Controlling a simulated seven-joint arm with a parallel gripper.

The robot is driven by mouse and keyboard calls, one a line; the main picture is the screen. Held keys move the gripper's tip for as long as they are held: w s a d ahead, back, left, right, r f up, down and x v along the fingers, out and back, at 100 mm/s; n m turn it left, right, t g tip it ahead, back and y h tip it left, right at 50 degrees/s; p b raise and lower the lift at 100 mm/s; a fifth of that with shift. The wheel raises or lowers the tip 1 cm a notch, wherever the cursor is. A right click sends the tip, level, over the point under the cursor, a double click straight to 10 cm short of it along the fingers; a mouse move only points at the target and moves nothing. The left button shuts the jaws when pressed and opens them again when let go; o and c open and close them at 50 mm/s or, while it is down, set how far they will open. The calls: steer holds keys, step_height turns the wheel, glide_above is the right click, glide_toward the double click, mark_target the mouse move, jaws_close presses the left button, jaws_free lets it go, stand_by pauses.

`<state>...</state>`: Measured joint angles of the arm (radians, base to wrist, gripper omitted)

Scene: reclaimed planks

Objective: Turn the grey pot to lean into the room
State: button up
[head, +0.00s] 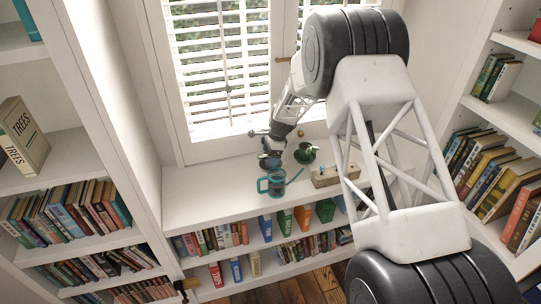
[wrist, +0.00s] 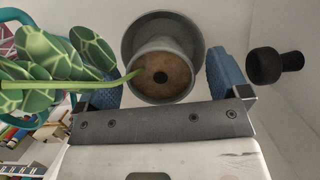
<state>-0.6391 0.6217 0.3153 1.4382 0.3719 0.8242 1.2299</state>
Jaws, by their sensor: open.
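In the wrist view the grey pot (wrist: 188,82) shows from above, with brown soil and a dark spot in its middle. It stands on a wider grey saucer (wrist: 134,38). A green stem runs from the soil to large patterned leaves (wrist: 50,52) on the left. My gripper (wrist: 162,80) is open, its blue fingers on either side of the pot; contact cannot be told. In the head view my gripper (head: 270,154) is low over the white ledge by the window, mostly hiding the pot. Green leaves (head: 306,153) show to its right.
A teal watering can (head: 272,183) stands close in front of my gripper, its spout towards the right. A wooden box (head: 325,177) is further right on the ledge (head: 205,200). A black knob (wrist: 265,66) shows right of my gripper. The ledge's left part is clear.

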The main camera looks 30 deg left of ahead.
steer(key=shift+v, duration=3.9)
